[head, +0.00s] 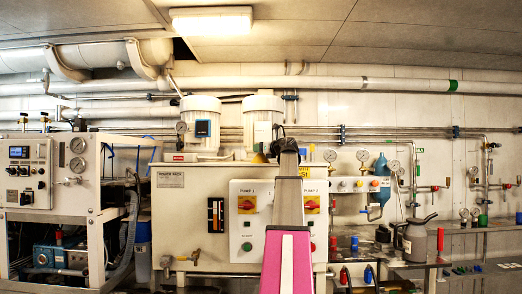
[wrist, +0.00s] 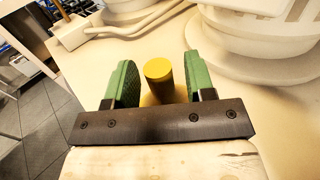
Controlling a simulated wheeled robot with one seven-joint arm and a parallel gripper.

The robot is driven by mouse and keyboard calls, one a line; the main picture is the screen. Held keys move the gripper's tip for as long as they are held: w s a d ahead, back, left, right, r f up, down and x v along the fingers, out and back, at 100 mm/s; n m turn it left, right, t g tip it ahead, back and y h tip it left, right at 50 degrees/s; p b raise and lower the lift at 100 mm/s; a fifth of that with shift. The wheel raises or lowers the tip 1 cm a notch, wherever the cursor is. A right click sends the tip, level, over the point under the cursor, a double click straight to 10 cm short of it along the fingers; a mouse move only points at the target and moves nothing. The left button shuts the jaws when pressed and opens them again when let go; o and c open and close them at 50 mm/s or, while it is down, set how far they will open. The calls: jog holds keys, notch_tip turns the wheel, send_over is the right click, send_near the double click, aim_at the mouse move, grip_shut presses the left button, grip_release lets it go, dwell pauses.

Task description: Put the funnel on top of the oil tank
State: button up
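A yellow piece (wrist: 158,70), which looks like the funnel, stands between the two green fingers of my gripper (wrist: 158,82) in the wrist view. Its round end faces the camera; its lower part is hidden by the gripper's dark bar. A gap shows between it and the right finger, and a thinner one at the left, so my gripper looks open around it. My gripper is hard to make out there. The cream top (wrist: 90,70) lies below in the wrist view.
Two white cylindrical units (head: 200,122) and (head: 263,120) stand on the cabinet top, close to my gripper. A bench at right holds a grey jug (head: 416,240). A rack with gauges (head: 75,165) stands at left. Pipes run along the wall behind.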

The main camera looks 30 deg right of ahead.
jog(key=shift+r, duration=0.1)
jog(key=v, duration=1.2)
